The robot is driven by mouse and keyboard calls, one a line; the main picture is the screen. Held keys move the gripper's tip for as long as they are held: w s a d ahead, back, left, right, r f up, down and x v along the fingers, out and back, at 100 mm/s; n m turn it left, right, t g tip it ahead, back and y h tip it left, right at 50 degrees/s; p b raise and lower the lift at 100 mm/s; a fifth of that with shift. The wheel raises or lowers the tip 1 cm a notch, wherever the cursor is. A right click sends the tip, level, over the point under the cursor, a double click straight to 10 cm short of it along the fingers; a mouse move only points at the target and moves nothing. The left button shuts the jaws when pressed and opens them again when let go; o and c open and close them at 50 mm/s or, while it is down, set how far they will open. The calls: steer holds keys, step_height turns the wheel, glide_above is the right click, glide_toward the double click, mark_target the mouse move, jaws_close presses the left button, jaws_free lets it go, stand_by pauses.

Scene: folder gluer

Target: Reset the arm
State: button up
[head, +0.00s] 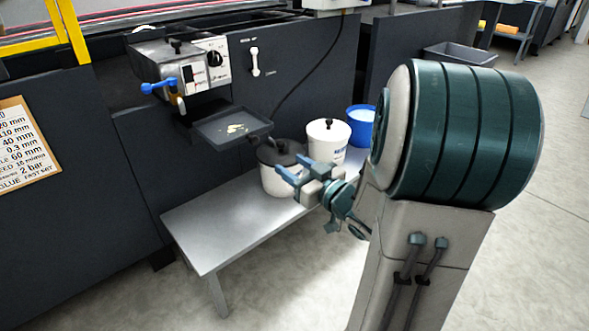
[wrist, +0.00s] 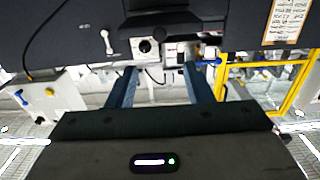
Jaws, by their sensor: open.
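My gripper (head: 288,175) is in the head view, in front of the lidded pots over the low bench. Its blue-grey fingers are spread, with nothing seen between them. In the wrist view my gripper (wrist: 160,80) shows two fingers well apart, pointing toward the dark machine front. My arm's large green-banded joint fills the right of the head view and hides part of the bench.
A grey bench (head: 215,240) holds a dark-lidded pot (head: 275,182), a white-lidded pot (head: 327,142) and a blue bucket (head: 361,122). Above it, the glue unit (head: 165,62) and drip tray (head: 230,128) jut from the machine. Open floor lies at the right.

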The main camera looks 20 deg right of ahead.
stand_by(0.3)
step_height(320, 180, up, 19)
steer(key=s+m+g+h+p, duration=0.3)
steer(key=g+h+p, duration=0.4)
steer(key=p, duration=1.5)
steer(key=s+a+r+g+p, duration=0.3)
steer(key=s+a+r+p, duration=0.1)
steer(key=s+r+p, duration=0.4)
steer(key=s+a+r+g+y+p, duration=0.1)
steer(key=s+a+r+g+p, duration=0.3)
steer(key=s+r+p, duration=0.3)
steer(key=shift+s+a+r+m+p, duration=0.4)
steer(key=shift+a+r+p, duration=0.25)
steer(key=shift+p, duration=0.45)
